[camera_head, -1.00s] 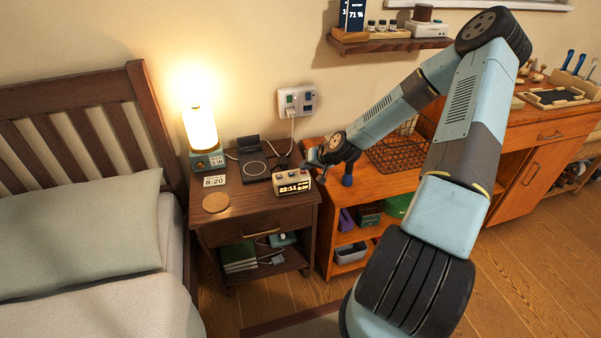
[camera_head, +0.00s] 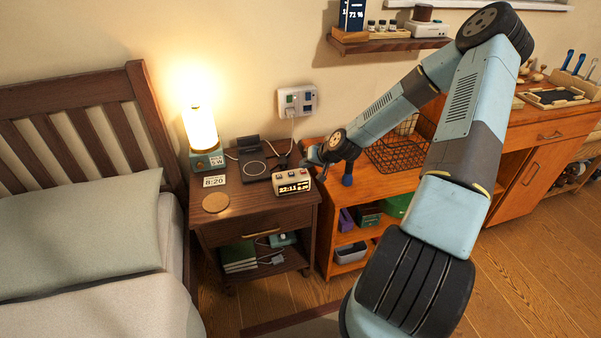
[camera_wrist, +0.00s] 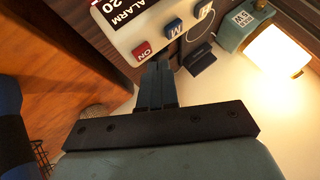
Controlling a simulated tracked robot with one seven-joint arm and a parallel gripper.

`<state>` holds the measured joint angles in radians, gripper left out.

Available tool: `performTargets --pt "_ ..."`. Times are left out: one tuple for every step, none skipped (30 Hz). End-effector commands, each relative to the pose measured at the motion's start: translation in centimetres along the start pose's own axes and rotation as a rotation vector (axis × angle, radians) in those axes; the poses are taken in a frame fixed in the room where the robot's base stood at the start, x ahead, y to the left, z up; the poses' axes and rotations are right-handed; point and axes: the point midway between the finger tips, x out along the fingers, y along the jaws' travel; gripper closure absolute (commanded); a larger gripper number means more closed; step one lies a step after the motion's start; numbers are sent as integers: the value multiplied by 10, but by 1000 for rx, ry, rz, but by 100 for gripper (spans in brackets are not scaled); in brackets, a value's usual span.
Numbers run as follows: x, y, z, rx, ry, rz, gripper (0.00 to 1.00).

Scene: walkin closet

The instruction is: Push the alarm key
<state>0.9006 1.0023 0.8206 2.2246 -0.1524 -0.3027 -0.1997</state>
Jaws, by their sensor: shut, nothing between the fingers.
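The alarm clock (camera_head: 295,188) is a cream box with a dark lit display and small keys on top. It stands at the front right of the nightstand. In the wrist view the clock (camera_wrist: 120,32) shows the word ALARM beside its digits. Its red key (camera_wrist: 142,51) is marked ON, and two blue keys are marked M (camera_wrist: 173,29) and H (camera_wrist: 202,10). My gripper (camera_wrist: 161,68) is shut and empty, its tips close to the red key. Contact cannot be told. In the head view my gripper (camera_head: 310,165) is partly hidden behind the clock and wrist.
On the nightstand (camera_head: 240,207) are a lit lamp (camera_head: 202,130), a small card reading 8:20 (camera_head: 214,181), a round coaster (camera_head: 216,203) and a dark charging stand (camera_head: 254,167). A wall outlet panel (camera_head: 297,101) is behind. A wire basket (camera_head: 395,157) stands right on the orange shelf unit.

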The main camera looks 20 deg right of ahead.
Motion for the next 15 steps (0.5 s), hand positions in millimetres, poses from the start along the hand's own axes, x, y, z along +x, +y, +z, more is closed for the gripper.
performTargets --pt "-1 -1 -1 0 0 0 100" --pt "-1 -1 -1 0 0 0 100" --pt "-2 -1 -1 0 0 0 100" --pt "-2 -1 -1 0 0 0 100" --pt "-1 -1 -1 0 0 0 100" --pt "-1 -1 -1 0 0 0 100" --pt "-1 -1 -1 0 0 0 100" --pt "-1 -1 -1 0 0 0 100" --pt "-2 -1 -1 0 0 0 100" --pt "-2 -2 -2 0 1 0 100" --pt "-2 -2 -2 0 1 0 100" --pt "-4 -3 -3 -1 1 0 100" --pt "-5 -4 -4 -1 2 1 100" --pt "-7 -5 -6 -1 2 1 100" --pt "-9 -7 -8 0 3 1 100"
